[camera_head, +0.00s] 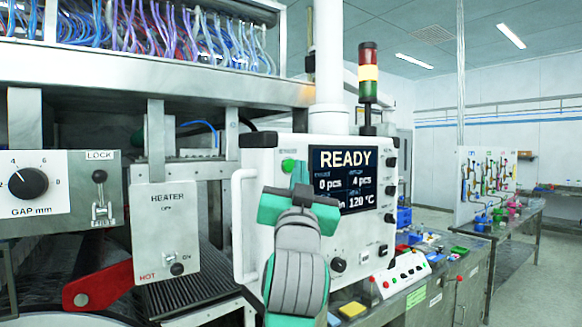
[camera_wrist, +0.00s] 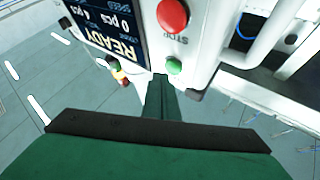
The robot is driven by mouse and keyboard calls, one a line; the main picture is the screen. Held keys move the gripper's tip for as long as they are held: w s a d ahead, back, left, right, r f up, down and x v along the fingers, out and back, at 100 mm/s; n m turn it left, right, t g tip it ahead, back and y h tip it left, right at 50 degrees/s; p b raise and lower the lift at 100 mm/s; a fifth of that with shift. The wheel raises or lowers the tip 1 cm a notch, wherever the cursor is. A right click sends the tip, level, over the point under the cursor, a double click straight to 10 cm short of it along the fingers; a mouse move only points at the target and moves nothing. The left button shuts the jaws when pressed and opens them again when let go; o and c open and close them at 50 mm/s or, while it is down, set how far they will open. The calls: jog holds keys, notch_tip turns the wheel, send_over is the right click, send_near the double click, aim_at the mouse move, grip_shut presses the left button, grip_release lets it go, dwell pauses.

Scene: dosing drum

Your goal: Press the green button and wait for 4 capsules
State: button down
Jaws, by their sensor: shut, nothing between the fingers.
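The green button (camera_head: 288,166) sits on the white control panel (camera_head: 262,170), left of the display. It also shows in the wrist view (camera_wrist: 174,66), beside the red STOP button (camera_wrist: 172,15). The display (camera_head: 345,178) reads READY, 0 pcs, 4 pcs and 120 °C. My gripper (camera_head: 300,174) is shut and empty, its fingertips close to the green button. In the wrist view its fingertips (camera_wrist: 158,80) end just beside the button; I cannot tell whether they touch it. My wrist hides the STOP button in the head view. No capsules can be made out.
A red lever (camera_head: 98,287) is at lower left. A signal tower (camera_head: 368,75) rises behind the panel. A bench with a button box (camera_head: 400,274) stands at right.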

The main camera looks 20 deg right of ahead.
jog(key=shift+w+a, duration=0.15)
jog(key=shift+w, duration=0.2)
